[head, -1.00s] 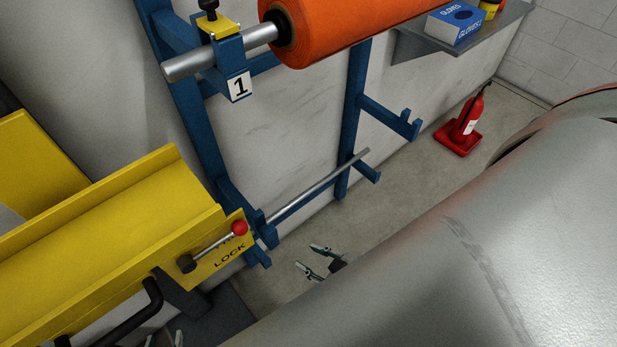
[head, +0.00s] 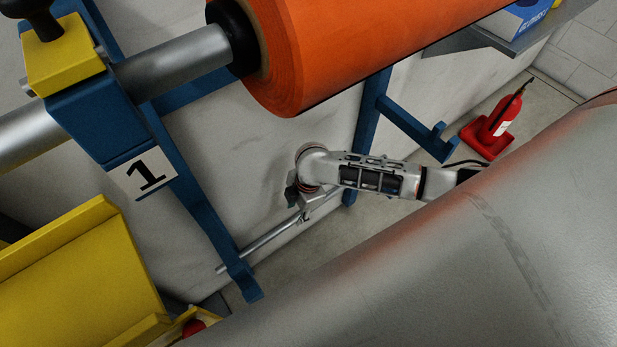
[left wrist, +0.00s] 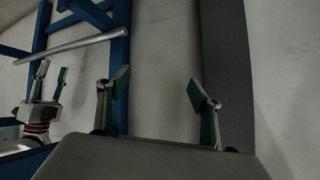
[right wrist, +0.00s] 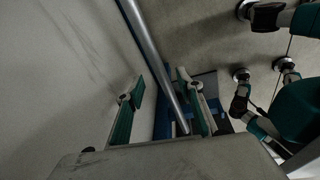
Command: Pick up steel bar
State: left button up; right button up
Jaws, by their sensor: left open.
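The steel bar (head: 262,243) is a thin grey rod lying across the blue rack brackets, low against the wall. In the head view my right arm reaches in from the right, and its gripper (head: 298,205) is at the bar, partly hidden by its own wrist. In the right wrist view the bar (right wrist: 158,55) runs between the two fingers of that gripper (right wrist: 160,88), which stand apart, with the bar closer to the right finger. My left gripper (left wrist: 160,84) is open and empty in the left wrist view. There the bar (left wrist: 75,46) is at upper left, near my right gripper (left wrist: 50,84).
An orange roll (head: 340,45) on a thick shaft hangs above the bar. A yellow trough (head: 75,280) stands at lower left, and a large grey cylinder (head: 420,280) fills the lower right. A red extinguisher (head: 500,125) stands on the floor behind.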

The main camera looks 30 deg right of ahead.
jog(key=shift+n+g+h, duration=0.5)
jog(key=shift+n+h, duration=0.3)
jog(key=d, duration=0.2)
jog(key=w+d, duration=0.2)
jog(key=d, duration=0.1)
jog(key=shift+d+r+b, duration=0.25)
jog(key=shift+d+b, duration=0.1)
jog(key=shift+d+f, duration=0.15)
jog(key=shift+d, duration=0.05)
jog(key=shift+f+b, duration=0.55)
jog(key=shift+f, duration=0.9)
notch_tip(320, 180, down, 5)
jog(key=b, duration=0.2)
jog(key=shift+w+r+b, duration=0.1)
jog(key=shift+r+b, duration=0.1)
jog(key=shift+b, duration=0.2)
jog(key=shift+w, duration=0.1)
jog(key=shift+w+r, duration=0.1)
jog(key=shift+r, duration=0.1)
grip_shut()
pick_arm(q)
jog(key=shift+w+d+f+h, duration=0.2)
jog(key=shift+d+f+h, duration=0.1)
jog(key=shift+d+f, duration=0.25)
